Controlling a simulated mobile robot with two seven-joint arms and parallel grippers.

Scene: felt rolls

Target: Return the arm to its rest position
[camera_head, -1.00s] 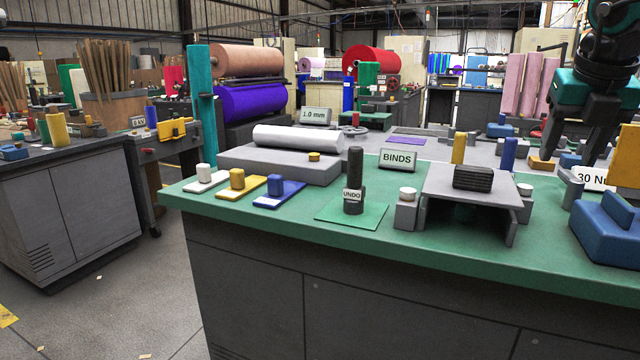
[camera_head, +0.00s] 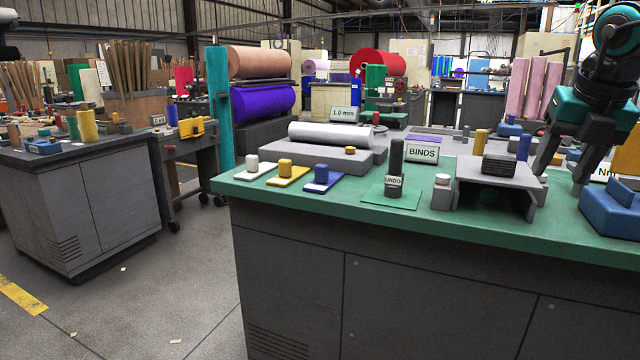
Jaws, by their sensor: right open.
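My right arm comes in at the upper right, dark with teal parts. My right gripper (camera_head: 565,174) points down with its two dark fingers apart, and I see nothing between them. It is over the right part of the green-topped bench (camera_head: 330,222), behind and left of a blue block-shaped object (camera_head: 611,214). I cannot tell how high the fingertips are above the bench. My left gripper is not in view.
White, yellow and blue plates with pegs line the left end. Open floor (camera_head: 150,290) lies left of the bench.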

